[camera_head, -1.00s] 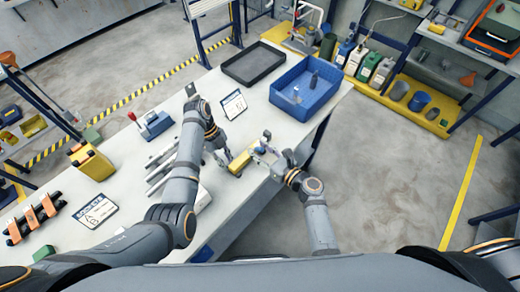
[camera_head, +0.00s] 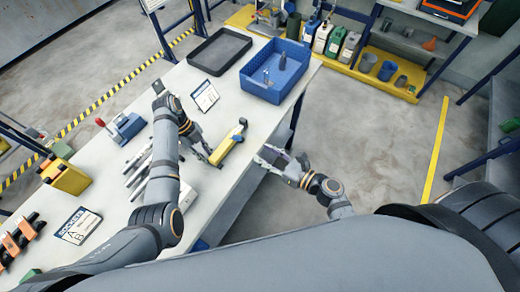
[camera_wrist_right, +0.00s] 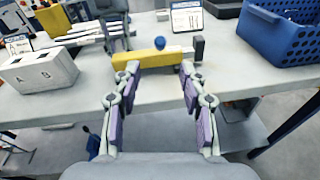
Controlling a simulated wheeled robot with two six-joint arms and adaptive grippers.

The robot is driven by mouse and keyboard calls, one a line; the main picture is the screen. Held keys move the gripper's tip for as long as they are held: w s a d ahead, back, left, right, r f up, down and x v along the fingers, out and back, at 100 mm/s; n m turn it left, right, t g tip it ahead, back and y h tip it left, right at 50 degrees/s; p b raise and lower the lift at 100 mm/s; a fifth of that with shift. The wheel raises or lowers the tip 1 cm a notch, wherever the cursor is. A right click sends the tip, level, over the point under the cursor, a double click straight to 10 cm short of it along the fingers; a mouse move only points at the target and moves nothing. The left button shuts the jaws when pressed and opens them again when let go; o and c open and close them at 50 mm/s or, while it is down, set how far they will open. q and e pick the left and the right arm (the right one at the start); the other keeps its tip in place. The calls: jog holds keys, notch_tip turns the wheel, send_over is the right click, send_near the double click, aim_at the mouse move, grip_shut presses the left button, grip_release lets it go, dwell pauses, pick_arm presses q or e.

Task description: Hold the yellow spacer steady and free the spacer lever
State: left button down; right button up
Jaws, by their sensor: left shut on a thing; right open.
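The yellow spacer (camera_head: 226,150) is a long bar near the front edge of the white table. It also shows in the right wrist view (camera_wrist_right: 150,60), with a blue ball knob (camera_wrist_right: 159,42) above it and a dark block (camera_wrist_right: 198,47) at its right end. My left gripper (camera_head: 212,160) is shut on the spacer's near end in the head view. My right gripper (camera_head: 268,154) is open and empty, apart from the spacer and past the table edge. Its spread fingers (camera_wrist_right: 158,74) face the spacer in the wrist view. The lever's exact position is unclear.
A blue crate (camera_head: 257,88) with small items inside and a black tray (camera_head: 195,62) stand farther along the table. A white socket box (camera_wrist_right: 40,84) is left of the spacer in the wrist view. Open floor lies right.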

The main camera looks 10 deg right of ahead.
aim_at(237, 138)
jog(key=w+a+n+y, duration=0.1)
jog(key=w+a, duration=0.1)
jog(key=w, duration=0.1)
jog(key=w+a+f+n+y, duration=0.1)
jog(key=w+a+n, duration=0.1)
jog(key=w+a, duration=0.1)
jog(key=w+a+f+n+g+y, duration=0.1)
jog(key=w+a, duration=0.1)
jog(key=w, duration=0.1)
jog(key=shift+w+a+n, duration=0.2)
jog(key=shift+a+n, duration=0.2)
dwell(0.4)
jog(key=shift+c, duration=0.5)
jog(key=shift+r, duration=0.1)
grip_shut()
